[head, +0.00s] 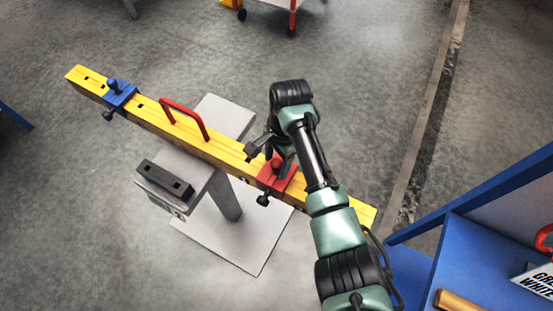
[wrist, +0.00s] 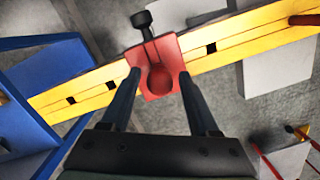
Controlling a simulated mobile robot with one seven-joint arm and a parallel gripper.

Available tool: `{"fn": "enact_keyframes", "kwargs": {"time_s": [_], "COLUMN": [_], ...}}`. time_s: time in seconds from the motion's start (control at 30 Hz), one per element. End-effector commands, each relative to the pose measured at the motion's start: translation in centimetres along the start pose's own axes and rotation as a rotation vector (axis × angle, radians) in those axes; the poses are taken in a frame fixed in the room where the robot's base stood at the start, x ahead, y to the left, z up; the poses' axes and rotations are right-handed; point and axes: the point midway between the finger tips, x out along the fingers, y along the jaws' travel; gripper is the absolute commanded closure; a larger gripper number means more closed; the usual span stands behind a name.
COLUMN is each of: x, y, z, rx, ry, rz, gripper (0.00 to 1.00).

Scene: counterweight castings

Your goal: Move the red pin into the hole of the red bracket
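The red bracket (head: 282,180) straddles the yellow beam (head: 225,158) right of its middle, with a black screw knob (head: 263,200) on its near side. The red pin (head: 276,163) shows as a round red head over the bracket; in the wrist view its head (wrist: 160,79) lies against the red bracket (wrist: 150,53). How deep the pin sits in the hole is hidden. My gripper (wrist: 161,74) points down over the bracket, open, one finger on each side of the pin's head with gaps. In the head view my gripper (head: 273,152) is partly hidden by my arm.
A blue bracket with a blue pin (head: 118,92) is on the beam's far left end. A red handle (head: 188,118) arches over the beam. The beam rests on a grey stand (head: 232,115) with a dark block (head: 165,180). A blue shelf (head: 470,255) is at right.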

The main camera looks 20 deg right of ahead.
Motion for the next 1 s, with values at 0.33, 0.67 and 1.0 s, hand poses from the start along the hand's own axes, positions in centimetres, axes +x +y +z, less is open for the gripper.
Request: {"fn": "enact_keyframes", "kwargs": {"time_s": [0.33, 0.67, 1.0], "x": [-0.1, -4.7, -12.1], "y": [0.0, -0.1, 0.0], "z": [0.0, -0.1, 0.0], "rx": [0.0, -0.001, 0.001], "ry": [0.0, 0.002, 0.0], "rz": [0.0, -0.005, 0.0], "gripper": [0.27, 0.27, 0.27]}}
